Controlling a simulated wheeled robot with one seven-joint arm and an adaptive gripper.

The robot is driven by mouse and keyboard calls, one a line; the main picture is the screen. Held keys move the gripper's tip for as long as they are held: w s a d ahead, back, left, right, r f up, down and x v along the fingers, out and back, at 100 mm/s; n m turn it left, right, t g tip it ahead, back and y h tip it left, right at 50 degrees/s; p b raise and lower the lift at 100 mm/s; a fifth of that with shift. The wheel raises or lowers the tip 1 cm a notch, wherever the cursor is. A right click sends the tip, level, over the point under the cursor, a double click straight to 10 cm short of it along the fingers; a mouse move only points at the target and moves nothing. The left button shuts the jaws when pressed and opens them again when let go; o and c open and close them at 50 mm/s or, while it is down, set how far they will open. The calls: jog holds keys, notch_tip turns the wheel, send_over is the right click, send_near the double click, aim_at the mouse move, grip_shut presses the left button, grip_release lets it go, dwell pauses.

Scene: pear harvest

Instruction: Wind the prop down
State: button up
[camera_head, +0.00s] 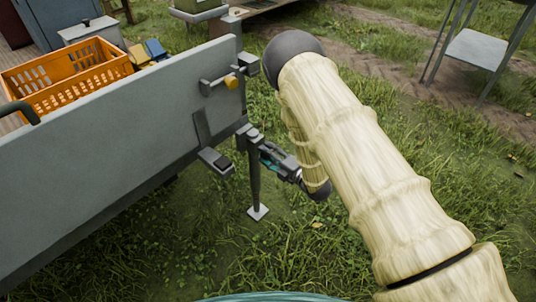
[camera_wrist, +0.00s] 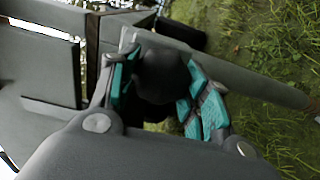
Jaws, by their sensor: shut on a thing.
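I cannot tell whether the plate touches the grass. In the wrist view the prop's grey tube (camera_wrist: 265,84) runs off to the right. My gripper (camera_head: 268,154) is beside the upper part of the prop, reaching in from the right. In the wrist view my gripper (camera_wrist: 158,88) is shut on a dark rounded knob (camera_wrist: 160,72), held between the teal finger pads. The rest of the knob's crank is mostly hidden.
The grey trailer side (camera_head: 120,150) fills the left. An orange crate (camera_head: 68,78) is on the trailer behind it. A metal stand (camera_head: 478,48) is at the upper right. Open grass surrounds the prop.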

jog(key=shift+d, duration=0.1)
jog(key=o, duration=1)
jog(key=shift+s, duration=0.1)
jog(key=v, duration=1.1)
jog(key=shift+s+d, duration=0.2)
jog(key=shift+d, duration=0.1)
